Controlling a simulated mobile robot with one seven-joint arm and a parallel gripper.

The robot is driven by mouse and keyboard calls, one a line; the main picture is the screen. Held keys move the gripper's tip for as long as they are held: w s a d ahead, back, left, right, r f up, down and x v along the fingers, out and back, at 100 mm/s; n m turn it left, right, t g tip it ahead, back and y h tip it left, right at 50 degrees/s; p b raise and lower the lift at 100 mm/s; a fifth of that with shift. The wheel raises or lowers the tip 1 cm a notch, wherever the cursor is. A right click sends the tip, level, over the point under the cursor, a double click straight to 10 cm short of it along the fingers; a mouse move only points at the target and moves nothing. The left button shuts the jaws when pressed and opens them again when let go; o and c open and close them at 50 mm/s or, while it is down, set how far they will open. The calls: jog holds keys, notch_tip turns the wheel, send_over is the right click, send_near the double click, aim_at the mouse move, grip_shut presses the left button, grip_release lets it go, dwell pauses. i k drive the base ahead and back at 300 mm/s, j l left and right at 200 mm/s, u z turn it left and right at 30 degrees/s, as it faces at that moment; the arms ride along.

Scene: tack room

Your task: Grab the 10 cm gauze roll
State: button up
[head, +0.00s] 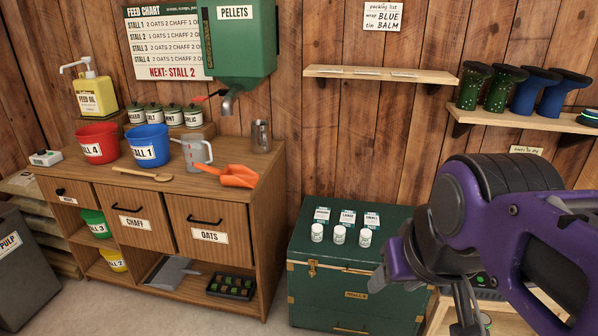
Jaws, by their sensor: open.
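Three small white cylinders with printed labels stand upright in a row on the green trunk: a left one (317,232), a middle one (339,235) and a right one (365,238). A white and green labelled item stands behind each. The print is too small to tell which, if any, is the 10 cm gauze roll. My gripper (425,303) is at the lower right, at the end of my purple arm, in front of the trunk's right side. It is open, with nothing seen between its fingers, and is apart from the cylinders. My arm hides part of the right side.
The green trunk (345,293) stands against the plank wall. A wooden cabinet (150,235) with buckets, a jug and an orange scoop (238,176) is at left. A wall shelf (380,73) hangs above the trunk; another shelf (515,118) holds boots at right.

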aim_at(316, 229)
jog(key=i+z, duration=0.3)
jog(key=i, duration=0.15)
jog(key=i+j+z, duration=0.15)
jog(key=i+z, duration=0.15)
jog(key=i, duration=0.1)
